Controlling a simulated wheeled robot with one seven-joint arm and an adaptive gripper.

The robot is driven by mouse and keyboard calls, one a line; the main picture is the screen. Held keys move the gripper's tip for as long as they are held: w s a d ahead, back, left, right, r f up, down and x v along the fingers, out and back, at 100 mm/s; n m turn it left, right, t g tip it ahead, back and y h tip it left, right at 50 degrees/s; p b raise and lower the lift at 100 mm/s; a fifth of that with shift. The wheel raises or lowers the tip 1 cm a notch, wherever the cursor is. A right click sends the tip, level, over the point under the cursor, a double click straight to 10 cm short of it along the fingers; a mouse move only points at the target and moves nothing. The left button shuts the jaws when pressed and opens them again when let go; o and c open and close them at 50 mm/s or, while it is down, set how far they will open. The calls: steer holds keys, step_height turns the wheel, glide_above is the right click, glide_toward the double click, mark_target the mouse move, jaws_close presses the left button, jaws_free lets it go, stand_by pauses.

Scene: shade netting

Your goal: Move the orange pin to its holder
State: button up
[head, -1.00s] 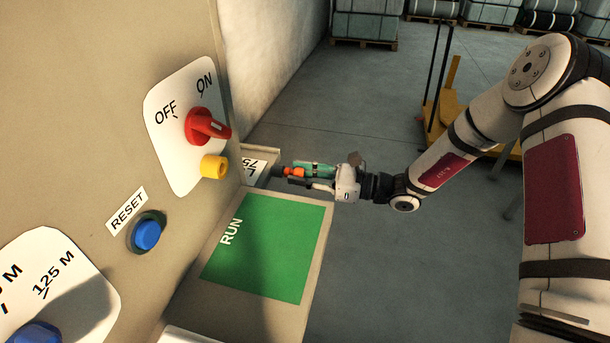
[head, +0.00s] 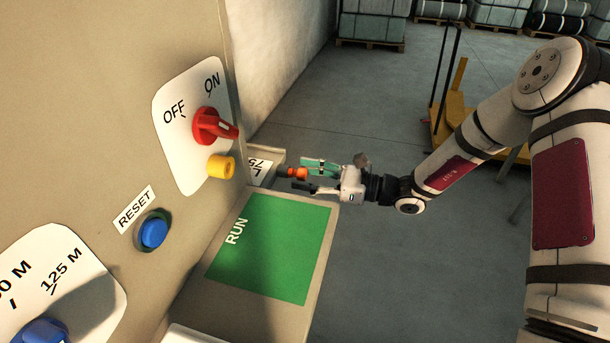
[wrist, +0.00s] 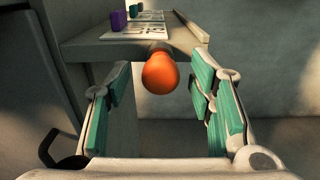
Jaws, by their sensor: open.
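The orange pin (head: 298,173) is at the edge of the ledge beside the panel, its dark part pointing left toward the ledge. In the wrist view its round orange end (wrist: 160,73) faces me, centred between the fingers. My gripper (head: 303,176) is open, with one green-padded finger above the pin and one below in the head view. In the wrist view the fingers of my gripper (wrist: 158,88) stand apart on both sides, with gaps to the pin. The pin's far end is hidden. I cannot make out its holder for certain.
A panel carries a red switch (head: 213,127), a yellow ring (head: 221,167) and a blue RESET button (head: 152,232). The green RUN area (head: 270,247) lies on the ledge below. Purple (wrist: 117,21) and green (wrist: 135,12) blocks stand on the shelf.

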steer(key=s+d, duration=0.2)
steer(key=d, duration=0.9)
steer(key=shift+s+d, duration=0.1)
steer(key=s+r+n+g+h+p, duration=0.1)
steer(key=s+r+n+g+h, duration=0.2)
steer(key=s+r+n+h, duration=0.45)
steer(key=s+r+n+g+h+p, duration=0.25)
steer(key=s+r+n, duration=0.3)
steer(key=s, duration=0.45)
steer(key=s+d+r+n+t+h+p, duration=0.2)
steer(key=s+d+r+n+t+h, duration=0.4)
steer(key=s+d+r, duration=0.5)
steer(key=s+d+n+h, duration=0.1)
steer(key=s, duration=0.2)
steer(key=shift+s+h, duration=0.3)
steer(key=shift+s, duration=0.1)
